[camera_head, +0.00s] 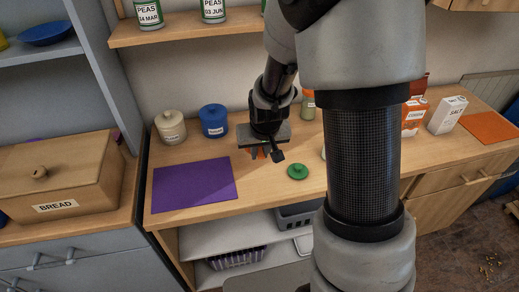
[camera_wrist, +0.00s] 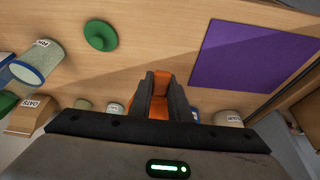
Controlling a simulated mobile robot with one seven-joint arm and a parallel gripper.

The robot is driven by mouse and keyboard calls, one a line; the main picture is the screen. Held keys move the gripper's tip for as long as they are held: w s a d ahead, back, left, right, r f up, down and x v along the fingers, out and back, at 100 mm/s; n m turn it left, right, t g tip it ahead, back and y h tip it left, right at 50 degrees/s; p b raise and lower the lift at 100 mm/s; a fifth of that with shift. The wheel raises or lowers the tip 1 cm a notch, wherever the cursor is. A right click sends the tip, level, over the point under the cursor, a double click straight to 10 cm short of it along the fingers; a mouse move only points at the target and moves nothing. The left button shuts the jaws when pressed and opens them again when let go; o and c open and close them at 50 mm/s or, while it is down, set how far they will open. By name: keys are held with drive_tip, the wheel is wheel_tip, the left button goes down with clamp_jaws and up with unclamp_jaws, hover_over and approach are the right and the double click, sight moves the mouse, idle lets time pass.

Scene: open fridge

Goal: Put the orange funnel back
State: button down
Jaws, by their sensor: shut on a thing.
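My gripper (camera_head: 265,155) is over the wooden counter, to the right of the purple mat. In the wrist view, my gripper (camera_wrist: 159,76) is shut on the orange funnel (camera_wrist: 158,106), which shows between the dark fingers. The fingers hide much of the funnel, and its full shape cannot be seen. In the head view only a small bit of orange shows beneath the gripper. Whether the funnel touches the counter is hard to tell.
A purple mat (camera_head: 195,185) lies left on the counter (camera_head: 250,195), an orange mat (camera_head: 490,127) far right. A green lid (camera_head: 297,171) lies near the gripper. Cream (camera_head: 171,128) and blue (camera_head: 214,121) jars stand behind. A shelf with cans (camera_head: 180,30) is above.

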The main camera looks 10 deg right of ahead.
idle(0.5)
wheel_tip(320, 180, down, 6)
drive_tip(key=b, duration=0.5)
drive_tip(key=shift+r, duration=0.1)
drive_tip(key=shift+f+b, duration=0.65)
drive_tip(key=shift+b, duration=0.1)
idle(0.4)
drive_tip(key=c, duration=1.6)
unclamp_jaws()
drive_tip(key=p+v, duration=0.3)
drive_tip(key=v, duration=1.4)
drive_tip(key=shift+s+r, duration=0.1)
drive_tip(key=shift+r, duration=0.15)
